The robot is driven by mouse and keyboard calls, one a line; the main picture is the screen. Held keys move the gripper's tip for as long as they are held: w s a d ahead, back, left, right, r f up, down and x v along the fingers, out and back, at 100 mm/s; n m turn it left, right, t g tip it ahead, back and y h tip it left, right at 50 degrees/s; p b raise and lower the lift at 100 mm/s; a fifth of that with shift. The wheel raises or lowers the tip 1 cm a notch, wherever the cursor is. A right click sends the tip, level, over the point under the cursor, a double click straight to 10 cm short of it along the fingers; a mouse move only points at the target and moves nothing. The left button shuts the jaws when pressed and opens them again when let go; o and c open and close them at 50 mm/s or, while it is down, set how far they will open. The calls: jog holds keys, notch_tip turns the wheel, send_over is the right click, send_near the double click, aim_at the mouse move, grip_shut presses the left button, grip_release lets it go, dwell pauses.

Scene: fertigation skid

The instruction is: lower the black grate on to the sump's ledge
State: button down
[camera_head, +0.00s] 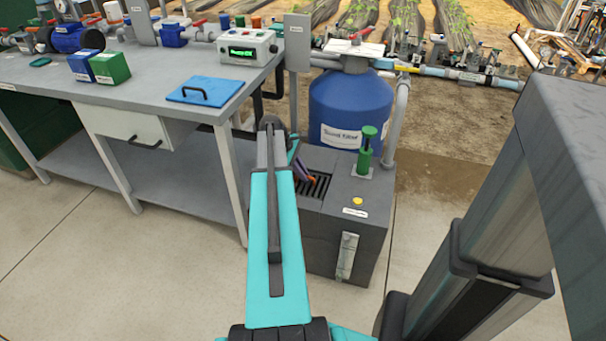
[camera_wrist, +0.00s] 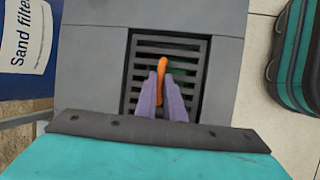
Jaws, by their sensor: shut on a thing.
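The black slotted grate (camera_wrist: 143,62) is lined up with the square opening in the grey top of the sump (camera_wrist: 227,75) in the wrist view. A thin dark band shows along its sides. I cannot tell whether it rests on the ledge or hangs just above it; the ledge is hidden. My gripper (camera_wrist: 162,92) has purple fingers shut on the grate's orange handle (camera_wrist: 165,64). The near part of the grate is hidden behind the fingers and wrist. In the head view, my arm covers part of the sump (camera_head: 340,215) and grate (camera_head: 322,186); my gripper (camera_head: 302,173) is partly visible.
A blue sand filter tank (camera_head: 350,105) stands behind the sump. A green-handled valve (camera_head: 365,152) rises from the sump's top at the right.

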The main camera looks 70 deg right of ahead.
aim_at(303, 184)
notch_tip(303, 184, down, 2)
jog(key=shift+b, duration=0.6)
jog(key=shift+f, duration=1.05)
jog(key=c, duration=1.8)
grip_release()
jog(key=shift+r, duration=0.1)
jog(key=shift+r+p, duration=4.35)
jog(key=shift+r, duration=0.55)
jog(key=shift+s, duration=0.1)
